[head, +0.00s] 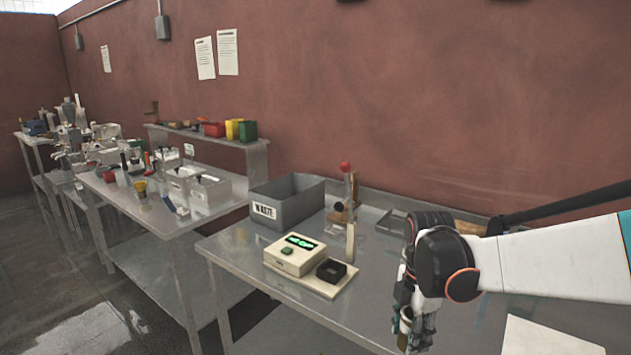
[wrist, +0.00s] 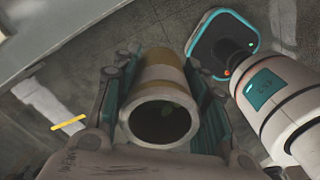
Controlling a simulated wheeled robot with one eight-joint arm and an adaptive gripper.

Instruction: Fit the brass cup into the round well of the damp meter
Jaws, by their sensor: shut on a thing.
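My gripper (head: 413,335) hangs at the right front of the near table, fingers pointing down. It is shut on the brass cup (head: 406,318), which is mostly hidden by the fingers in the head view. In the wrist view the cup (wrist: 160,70) sits between both finger pads, its pale round rim and dark open mouth facing the camera. The damp meter (head: 293,255) is a cream box with a lit green display, left of my gripper and apart from it. A dark block (head: 331,270) sits on its base plate; the round well cannot be made out.
A grey waste bin (head: 285,205) stands behind the meter. A flat tray (head: 393,222) lies further back right. The tabletop (head: 370,300) between meter and gripper is clear. Another table (head: 150,215) stands left.

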